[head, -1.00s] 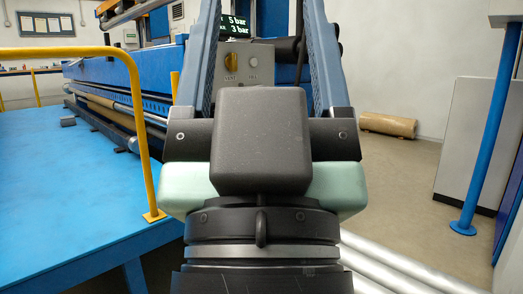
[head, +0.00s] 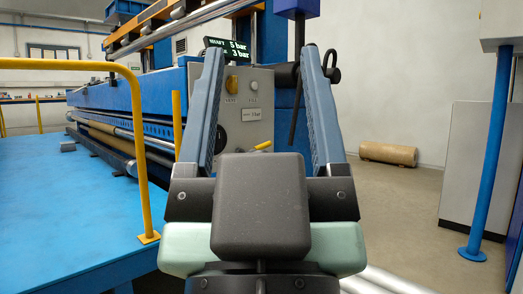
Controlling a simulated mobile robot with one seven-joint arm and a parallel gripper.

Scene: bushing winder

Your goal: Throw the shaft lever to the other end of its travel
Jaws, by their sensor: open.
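A grey control panel (head: 258,86) stands on the blue machine ahead of me. My gripper (head: 264,56) points at the panel. Its two blue-grey fingers are wide apart, with nothing between them, and it appears short of the panel.
A yellow rail (head: 135,130) and blue platform (head: 75,205) are at left. A blue post (head: 490,150) and grey cabinet (head: 468,170) stand at right. Open floor lies between, with a brown roll (head: 388,154) by the wall.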

